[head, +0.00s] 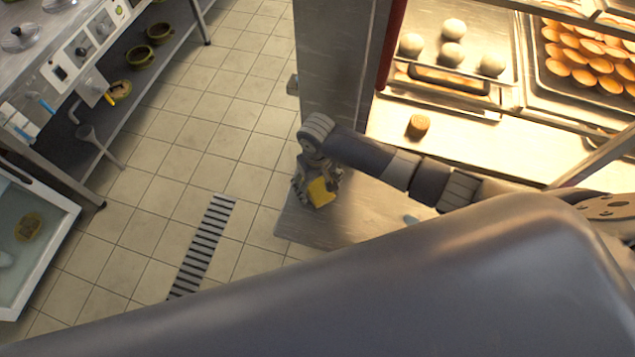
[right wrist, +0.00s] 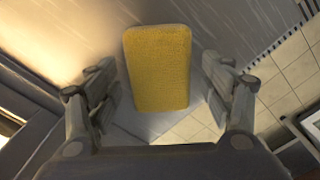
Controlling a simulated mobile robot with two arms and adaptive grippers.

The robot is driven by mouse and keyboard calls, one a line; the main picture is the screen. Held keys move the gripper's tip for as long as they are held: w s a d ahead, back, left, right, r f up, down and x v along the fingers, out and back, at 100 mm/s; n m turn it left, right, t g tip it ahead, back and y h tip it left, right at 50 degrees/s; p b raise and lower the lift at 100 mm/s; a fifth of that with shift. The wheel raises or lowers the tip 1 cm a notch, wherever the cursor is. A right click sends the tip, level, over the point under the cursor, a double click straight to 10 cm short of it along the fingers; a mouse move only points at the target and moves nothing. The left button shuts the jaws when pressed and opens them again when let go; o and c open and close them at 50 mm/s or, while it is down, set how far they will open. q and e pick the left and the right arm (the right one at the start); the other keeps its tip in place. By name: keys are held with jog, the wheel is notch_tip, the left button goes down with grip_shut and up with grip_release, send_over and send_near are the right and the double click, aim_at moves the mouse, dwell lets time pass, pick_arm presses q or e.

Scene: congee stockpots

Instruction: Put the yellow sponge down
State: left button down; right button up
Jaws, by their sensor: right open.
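The yellow sponge (head: 321,192) is at the metal counter's left end in the head view. In the right wrist view the sponge (right wrist: 158,68) stands between the two fingers, with a gap on each side. My right gripper (head: 318,188) is open around it; in the right wrist view the fingers (right wrist: 160,88) do not touch it. The sponge's underside is hidden, so I cannot tell fully how it rests on the metal surface (head: 350,222). My left gripper does not show.
A metal upright (head: 333,60) stands behind the gripper. A lit cabinet with trays of buns (head: 452,52) and pastries (head: 585,60) is at the right. A tiled floor with a drain grate (head: 203,245) lies left of the counter edge. A sink (head: 35,240) is far left.

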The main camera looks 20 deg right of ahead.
aim_at(317, 187)
notch_tip(317, 187, up, 12)
jog(key=p, duration=0.1)
jog(key=shift+r, duration=0.15)
dwell(0.3)
jog(key=shift+s, duration=0.1)
dwell(0.4)
